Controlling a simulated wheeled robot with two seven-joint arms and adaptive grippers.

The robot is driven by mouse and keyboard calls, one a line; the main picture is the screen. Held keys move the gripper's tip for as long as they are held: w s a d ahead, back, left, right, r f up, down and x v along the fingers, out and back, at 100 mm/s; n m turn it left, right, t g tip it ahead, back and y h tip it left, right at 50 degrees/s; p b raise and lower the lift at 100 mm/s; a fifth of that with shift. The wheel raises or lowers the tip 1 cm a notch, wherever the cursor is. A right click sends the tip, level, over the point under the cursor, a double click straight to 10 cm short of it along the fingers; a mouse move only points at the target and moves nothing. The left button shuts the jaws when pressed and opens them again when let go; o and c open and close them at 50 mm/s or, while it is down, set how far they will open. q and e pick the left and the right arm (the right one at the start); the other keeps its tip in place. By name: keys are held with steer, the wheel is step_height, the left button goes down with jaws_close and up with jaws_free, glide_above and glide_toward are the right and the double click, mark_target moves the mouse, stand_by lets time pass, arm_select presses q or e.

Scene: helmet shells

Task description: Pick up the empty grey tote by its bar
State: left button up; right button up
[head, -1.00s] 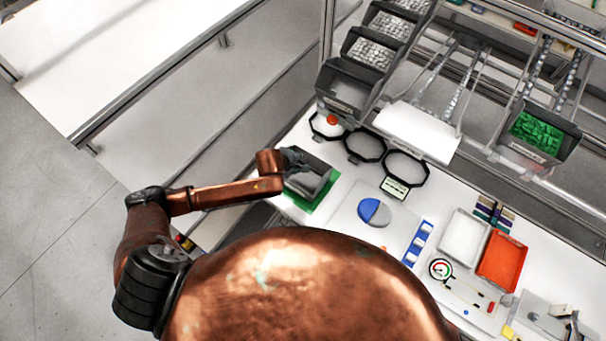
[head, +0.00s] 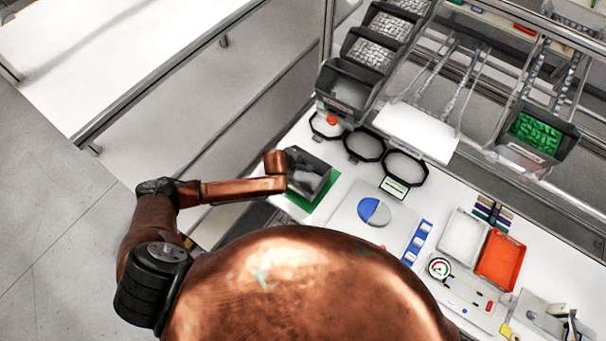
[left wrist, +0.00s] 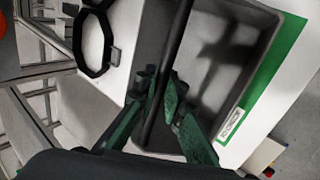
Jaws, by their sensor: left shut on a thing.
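The grey tote (head: 315,181) is at the left end of the white workbench, over a green mat (head: 326,196). The tote is empty, with a label on its wall, in the left wrist view (left wrist: 222,62). A dark bar (left wrist: 176,45) spans its top. My left gripper (left wrist: 158,92) is shut on the bar, one finger on each side; in the head view the gripper (head: 294,160) is small and dark above the tote. I cannot tell for sure whether the tote's bottom is clear of the mat. My right gripper is in neither view.
Black octagonal rings (head: 405,168) stand behind the tote. A grey bin (head: 345,88) hangs above them on the rack. A plate with a blue and white disc (head: 373,211), a white tray (head: 463,238) and an orange tray (head: 501,259) lie to the right.

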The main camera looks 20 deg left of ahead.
arm_select(q)
jaws_close()
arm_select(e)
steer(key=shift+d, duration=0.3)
arm_select(q)
steer(key=shift+r, duration=0.15)
